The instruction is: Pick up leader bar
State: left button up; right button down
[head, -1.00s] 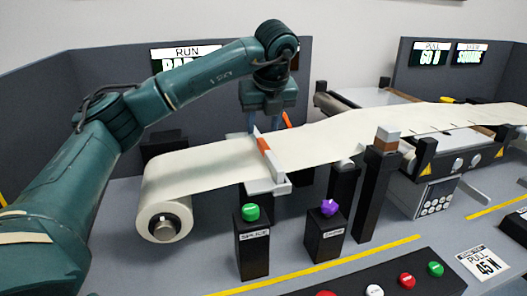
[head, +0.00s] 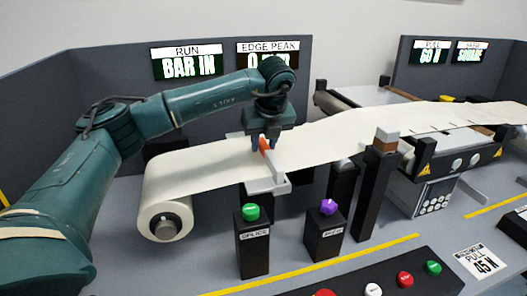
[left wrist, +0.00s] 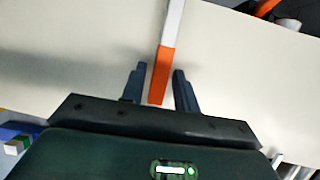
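The leader bar (head: 274,161) is a thin white bar with an orange section, lying across the pale web (head: 205,165) above a light grey plate. In the left wrist view the bar (left wrist: 164,70) runs from the top edge down to its orange end. My left gripper (head: 266,146) is low over the bar. In the left wrist view its two dark fingers (left wrist: 158,84) are open, one on each side of the orange section, with visible gaps. The far part of the bar is hidden by the gripper in the head view. My right gripper is not in view.
The web comes off a roll (head: 165,209) at the left and runs to the machine at right. A post with a green button (head: 250,212) and one with a purple button (head: 328,207) stand in front. A tall dark post (head: 373,195) stands right of them.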

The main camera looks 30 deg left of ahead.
pick_arm(q)
grip_shut()
